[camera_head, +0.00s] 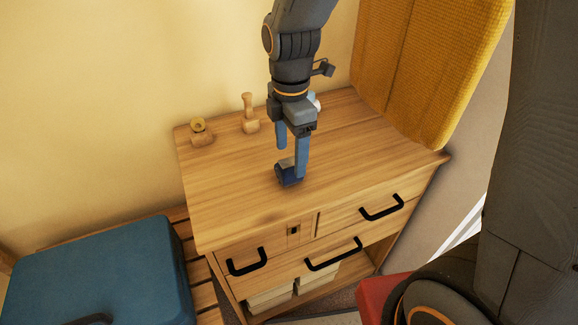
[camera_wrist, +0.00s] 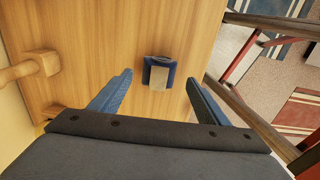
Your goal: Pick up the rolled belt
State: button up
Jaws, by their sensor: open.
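The rolled belt appears to be the small dark blue roll with a pale patch on the wooden dresser top (camera_head: 230,185), near its front edge. In the head view the blue roll (camera_head: 288,176) sits right below my gripper (camera_head: 291,160). In the wrist view the roll (camera_wrist: 159,73) lies beyond the fingertips and roughly midway between them. My gripper (camera_wrist: 160,80) is open and points down, with its two blue fingers apart and nothing between them. In the head view a finger overlaps part of the roll, so contact cannot be told there.
A small white item (camera_head: 314,101) is partly hidden behind my gripper. A yellow cushion (camera_head: 425,65) leans at the right. A blue suitcase (camera_head: 100,275) lies lower left.

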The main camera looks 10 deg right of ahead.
aim_at(289, 163)
jog(key=shift+a+f+p, duration=0.2)
jog(key=shift+f+p, duration=0.55)
jog(key=shift+f, duration=2.4)
jog(key=c, duration=1.1)
